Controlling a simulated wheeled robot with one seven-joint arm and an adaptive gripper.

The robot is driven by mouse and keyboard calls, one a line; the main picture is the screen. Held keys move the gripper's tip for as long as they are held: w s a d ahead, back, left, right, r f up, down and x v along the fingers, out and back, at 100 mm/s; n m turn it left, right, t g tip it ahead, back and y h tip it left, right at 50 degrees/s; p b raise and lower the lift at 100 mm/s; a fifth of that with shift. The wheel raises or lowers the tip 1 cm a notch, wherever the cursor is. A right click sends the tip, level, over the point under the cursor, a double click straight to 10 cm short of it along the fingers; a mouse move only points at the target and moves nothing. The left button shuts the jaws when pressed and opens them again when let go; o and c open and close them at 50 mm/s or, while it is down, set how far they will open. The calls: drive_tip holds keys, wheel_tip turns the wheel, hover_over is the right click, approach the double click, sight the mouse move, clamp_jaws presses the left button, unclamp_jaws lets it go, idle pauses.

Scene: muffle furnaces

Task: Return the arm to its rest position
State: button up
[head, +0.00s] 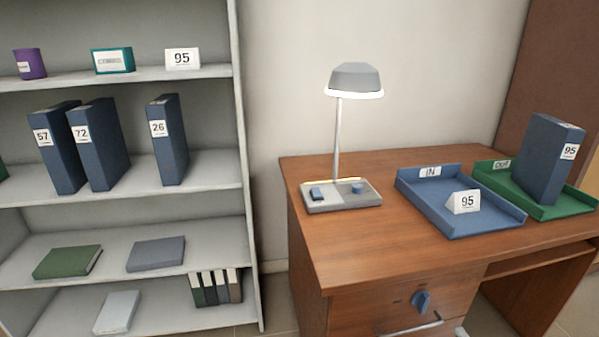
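My gripper and arm do not show in the head view. A blue binder (543,158) labelled 95 stands upright in the green OUT tray (495,168) at the right of the desk. A white tent card (463,203) marked 95 stands in the blue IN tray (420,206), left of the green tray. Another 95 card (182,59) stands on the top visible shelf at the left.
The wooden desk (370,248) carries a lit lamp (355,78) on a grey base. A blue knob (421,301) and handle (410,326) are on its drawer front. The shelf unit (205,200) holds several binders, books and small boxes. The desk's front left is clear.

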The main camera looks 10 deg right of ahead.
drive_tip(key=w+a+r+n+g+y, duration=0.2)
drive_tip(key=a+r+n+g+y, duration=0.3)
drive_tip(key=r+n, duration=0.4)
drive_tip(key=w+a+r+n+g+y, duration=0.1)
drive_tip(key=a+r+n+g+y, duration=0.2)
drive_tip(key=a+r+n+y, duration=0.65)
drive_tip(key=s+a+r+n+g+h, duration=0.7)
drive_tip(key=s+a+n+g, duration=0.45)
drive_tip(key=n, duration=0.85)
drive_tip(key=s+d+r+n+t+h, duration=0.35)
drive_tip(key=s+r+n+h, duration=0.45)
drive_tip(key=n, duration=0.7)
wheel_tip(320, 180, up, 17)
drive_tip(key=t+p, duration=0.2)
drive_tip(key=p, duration=1.4)
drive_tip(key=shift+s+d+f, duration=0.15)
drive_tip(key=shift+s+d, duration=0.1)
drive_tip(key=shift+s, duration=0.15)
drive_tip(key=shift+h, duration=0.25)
